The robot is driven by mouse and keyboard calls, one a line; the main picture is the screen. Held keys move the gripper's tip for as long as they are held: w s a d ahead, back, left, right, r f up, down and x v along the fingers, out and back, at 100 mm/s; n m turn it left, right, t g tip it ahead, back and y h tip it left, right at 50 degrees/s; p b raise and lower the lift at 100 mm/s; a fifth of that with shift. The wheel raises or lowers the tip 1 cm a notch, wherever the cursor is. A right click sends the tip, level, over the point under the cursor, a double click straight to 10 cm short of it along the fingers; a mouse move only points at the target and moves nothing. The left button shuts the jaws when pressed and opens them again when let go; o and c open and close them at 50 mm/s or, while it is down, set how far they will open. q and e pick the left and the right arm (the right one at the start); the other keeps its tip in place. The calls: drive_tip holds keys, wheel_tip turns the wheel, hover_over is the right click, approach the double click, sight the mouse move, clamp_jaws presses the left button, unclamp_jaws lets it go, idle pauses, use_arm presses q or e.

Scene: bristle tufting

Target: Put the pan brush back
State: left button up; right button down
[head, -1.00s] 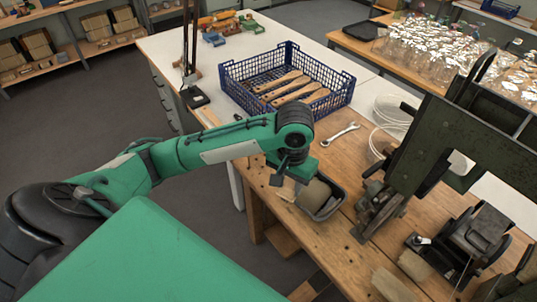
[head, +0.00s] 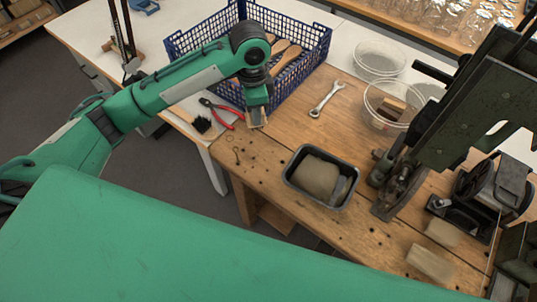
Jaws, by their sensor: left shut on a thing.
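My left gripper (head: 257,110) points down over the bench, in front of the blue crate. It is shut on a small pale tan thing (head: 256,121), mostly hidden by the fingers; I cannot tell whether this is the pan brush. A dark pan (head: 289,181) sits on the wooden bench, right of and nearer than the gripper. It holds a tan block (head: 316,178) and a narrow grey piece. A brush with black bristles (head: 203,124) lies at the bench's left edge, beside red-handled pliers (head: 222,114). My right gripper is not in view.
The blue crate (head: 318,42) holds wooden brush handles (head: 286,57). A spanner (head: 326,99) and glass bowls (head: 381,57) lie farther right. A dark green machine (head: 455,100) stands at the right. Bare wood (head: 275,140) lies between gripper and pan.

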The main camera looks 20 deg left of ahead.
use_arm(q)
drive_tip(key=w+d+f+m+b, duration=0.25)
drive_tip(key=w+m, duration=0.25)
drive_tip(key=m, duration=0.5)
drive_tip(key=f+p, duration=0.1)
drive_tip(key=f, duration=0.5)
drive_tip(key=f+p, duration=0.1)
drive_tip(key=f, duration=0.5)
drive_tip(key=f+p, duration=0.1)
drive_tip(key=f, duration=0.5)
drive_tip(key=shift+a+f, duration=0.2)
drive_tip(key=shift+a, duration=0.05)
drive_tip(key=shift+f, duration=0.15)
drive_tip(key=shift+f, duration=0.1)
drive_tip(key=o, duration=0.4)
drive_tip(key=shift+f, duration=0.1)
drive_tip(key=o, duration=0.5)
